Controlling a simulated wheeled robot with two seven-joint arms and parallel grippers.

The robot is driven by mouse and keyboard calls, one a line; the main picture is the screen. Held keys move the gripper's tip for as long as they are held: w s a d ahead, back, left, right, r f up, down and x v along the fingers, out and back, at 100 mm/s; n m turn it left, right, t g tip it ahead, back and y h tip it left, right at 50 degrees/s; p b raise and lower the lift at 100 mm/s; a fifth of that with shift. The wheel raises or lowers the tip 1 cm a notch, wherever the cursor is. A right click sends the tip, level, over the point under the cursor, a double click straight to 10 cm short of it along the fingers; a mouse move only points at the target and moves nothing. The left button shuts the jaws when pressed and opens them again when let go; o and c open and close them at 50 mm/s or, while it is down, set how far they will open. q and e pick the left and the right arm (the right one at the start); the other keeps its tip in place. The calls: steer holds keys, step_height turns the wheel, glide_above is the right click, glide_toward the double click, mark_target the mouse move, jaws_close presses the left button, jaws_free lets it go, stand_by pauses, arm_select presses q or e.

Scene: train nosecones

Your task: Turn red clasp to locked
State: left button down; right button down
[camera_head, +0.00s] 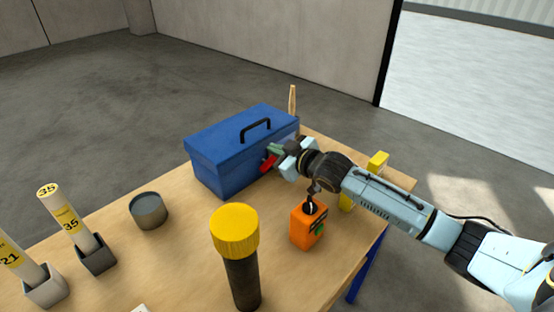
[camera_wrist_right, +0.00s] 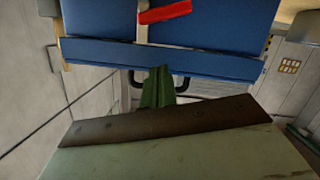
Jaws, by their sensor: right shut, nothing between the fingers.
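The red clasp (camera_head: 268,163) is on the right-hand side of the blue toolbox (camera_head: 228,165), just below its lid. My right gripper (camera_head: 275,149) is shut and empty beside the lid edge, just above the clasp. In the wrist view its green fingertips (camera_wrist_right: 157,86) are together, apart from the clasp. My left gripper is not in view.
An orange box (camera_head: 305,229) with a dark loop stands below my right arm. A yellow-capped dark cylinder (camera_head: 234,232) stands in front. A grey round tin (camera_head: 148,211) and labelled tubes in holders (camera_head: 97,256) are at left. The wooden table (camera_head: 185,250) has free room between them.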

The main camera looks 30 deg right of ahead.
mark_target(276, 159)
steer(key=shift+w+d+f+b, duration=0.15)
steer(key=shift+w+f, duration=0.1)
steer(key=shift+f, duration=0.45)
steer(key=shift+w+d+f+b, duration=0.1)
steer(key=shift+w+d+f, duration=0.1)
steer(key=shift+f, duration=0.45)
steer(key=shift+w+d+f+b, duration=0.1)
steer(key=shift+w+f, duration=0.15)
steer(key=shift+f, duration=0.45)
steer(key=shift+w+d+f+m+p, duration=0.1)
steer(key=shift+d+f+m+p, duration=0.3)
steer(key=shift+m+p, duration=0.15)
steer(key=shift+d+f, duration=0.1)
steer(key=shift+f, duration=0.15)
steer(key=shift+f, duration=0.15)
steer(key=shift+p, duration=0.35)
